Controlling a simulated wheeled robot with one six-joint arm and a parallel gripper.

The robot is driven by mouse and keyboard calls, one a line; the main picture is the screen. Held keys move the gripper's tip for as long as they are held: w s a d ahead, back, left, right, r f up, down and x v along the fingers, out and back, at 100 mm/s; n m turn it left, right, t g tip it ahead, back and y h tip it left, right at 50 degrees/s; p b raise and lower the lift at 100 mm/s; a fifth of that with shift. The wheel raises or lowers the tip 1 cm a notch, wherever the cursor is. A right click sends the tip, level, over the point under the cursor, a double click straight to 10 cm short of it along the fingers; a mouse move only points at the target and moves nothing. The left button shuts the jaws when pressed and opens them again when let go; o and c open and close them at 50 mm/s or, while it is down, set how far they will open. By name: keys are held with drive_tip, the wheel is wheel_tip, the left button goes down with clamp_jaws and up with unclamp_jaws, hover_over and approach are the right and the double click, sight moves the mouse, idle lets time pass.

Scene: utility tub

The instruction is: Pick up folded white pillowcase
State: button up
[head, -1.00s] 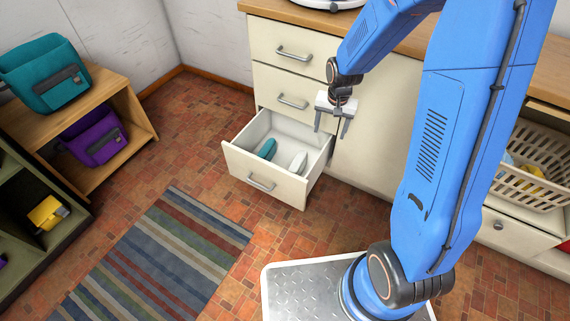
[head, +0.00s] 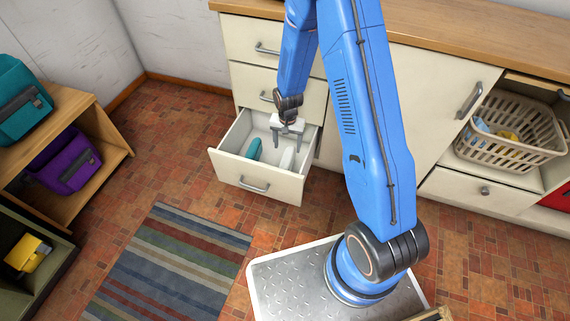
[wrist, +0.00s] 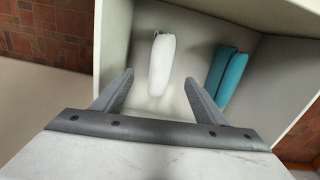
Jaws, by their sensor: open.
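The folded white pillowcase (head: 287,158) lies in the open bottom drawer (head: 252,183), on the right side of its floor. In the wrist view the white pillowcase (wrist: 162,64) is a rounded, narrow bundle just beyond and between my fingertips. My gripper (head: 286,152) is open and empty, over the drawer and above the pillowcase. In the wrist view my gripper's fingers (wrist: 160,85) are spread apart, one to each side of the pillowcase's line. I cannot tell the exact height gap.
A folded teal cloth (head: 254,148) lies in the same drawer, left of the pillowcase; it shows at right in the wrist view (wrist: 228,76). The drawer walls stand close around. A beige laundry basket (head: 512,130) sits in the cabinet at right. A striped rug (head: 170,265) lies on the floor.

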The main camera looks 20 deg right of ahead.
sight(287, 157)
wheel_tip(287, 157, down, 8)
drive_tip(key=shift+r, duration=0.25)
drive_tip(key=shift+w+a+f, duration=0.1)
drive_tip(key=shift+w+f, duration=0.05)
drive_tip(key=shift+f, duration=1.25)
drive_tip(key=shift+w+a+f, duration=0.1)
drive_tip(key=shift+w+f, duration=0.05)
drive_tip(key=shift+f, duration=1.25)
drive_tip(key=c, duration=1.6)
drive_tip(key=shift+r, duration=0.1)
